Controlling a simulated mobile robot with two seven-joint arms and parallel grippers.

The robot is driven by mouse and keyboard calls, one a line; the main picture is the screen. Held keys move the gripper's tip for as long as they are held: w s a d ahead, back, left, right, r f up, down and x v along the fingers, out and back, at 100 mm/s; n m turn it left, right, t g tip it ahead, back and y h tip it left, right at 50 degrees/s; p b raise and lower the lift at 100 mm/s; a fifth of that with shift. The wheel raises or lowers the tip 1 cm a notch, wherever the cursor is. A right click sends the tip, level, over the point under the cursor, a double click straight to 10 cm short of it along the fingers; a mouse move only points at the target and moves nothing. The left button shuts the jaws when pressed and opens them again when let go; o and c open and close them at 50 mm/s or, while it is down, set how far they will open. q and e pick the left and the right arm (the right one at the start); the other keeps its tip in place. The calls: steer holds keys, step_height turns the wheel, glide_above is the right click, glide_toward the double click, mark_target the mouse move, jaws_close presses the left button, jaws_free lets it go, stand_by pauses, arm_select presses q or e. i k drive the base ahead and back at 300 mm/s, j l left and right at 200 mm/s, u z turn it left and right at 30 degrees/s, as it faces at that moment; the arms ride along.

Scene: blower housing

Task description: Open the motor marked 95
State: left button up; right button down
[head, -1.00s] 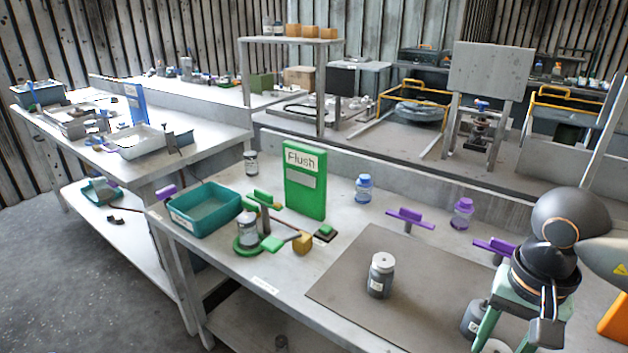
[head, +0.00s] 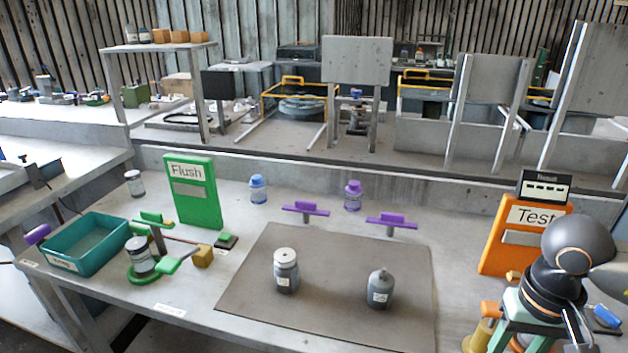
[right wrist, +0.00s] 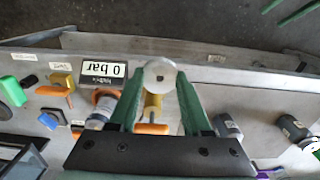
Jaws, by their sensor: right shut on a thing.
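My right gripper (head: 492,338) is at the bottom right of the head view, partly cut off. In the right wrist view its green fingers (right wrist: 160,84) are shut on a pale round disc-like piece with a small central hole, seemingly a cap (right wrist: 160,73). Two dark grey motors stand upright on the mat: one with a pale round top (head: 286,272), one with a narrower grey top (head: 379,290). A third jar-like motor (head: 140,256) stands in the green fixture, another (head: 133,183) behind the teal tray. Their numbers are too small to read. My left gripper is not in view.
A green Flush board (head: 196,193) and an orange Test board (head: 522,240) stand on the bench. A blue-capped bottle (head: 258,189), a purple-capped bottle (head: 353,196) and purple clamps (head: 305,209) line the back. The teal tray (head: 85,243) is at left. The mat (head: 330,318) has free room.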

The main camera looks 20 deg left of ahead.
mark_target(382, 285)
steer(key=j+u, duration=0.7)
steer(key=u, duration=0.2)
steer(key=i+j+u, duration=0.15)
steer(key=u, duration=0.3)
steer(key=i+j+u, duration=0.5)
steer(key=j+u, duration=0.15)
steer(key=i+j+z, duration=0.15)
steer(key=i+z, duration=0.3)
steer(key=i+j+z, duration=0.25)
steer(key=z, duration=0.15)
